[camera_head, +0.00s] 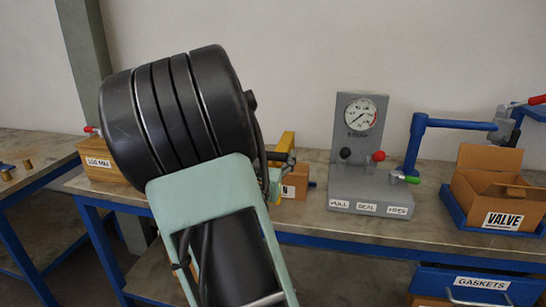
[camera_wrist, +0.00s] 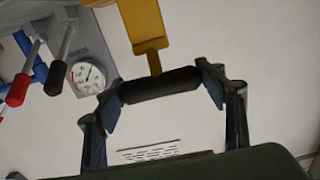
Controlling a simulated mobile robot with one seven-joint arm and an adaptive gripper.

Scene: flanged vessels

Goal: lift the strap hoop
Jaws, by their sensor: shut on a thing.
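The strap hoop shows in the wrist view as a flat yellow strap (camera_wrist: 147,25) that ends at a dark cylindrical grip bar (camera_wrist: 160,85). My gripper (camera_wrist: 166,88) has its two fingers at the ends of this bar and is shut on it. In the head view a yellow piece (camera_head: 285,145) shows just right of my arm, above the bench; it looks like part of the same hoop. I cannot tell whether the hoop's base touches anything.
A grey gauge panel (camera_head: 356,150) with levers stands right of my arm on the bench (camera_head: 420,230). A blue clamp arm (camera_head: 450,123) and an open VALVE carton (camera_head: 490,190) stand further right. A labelled box (camera_head: 100,163) is at left, and a small box (camera_head: 297,182) lies behind my arm.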

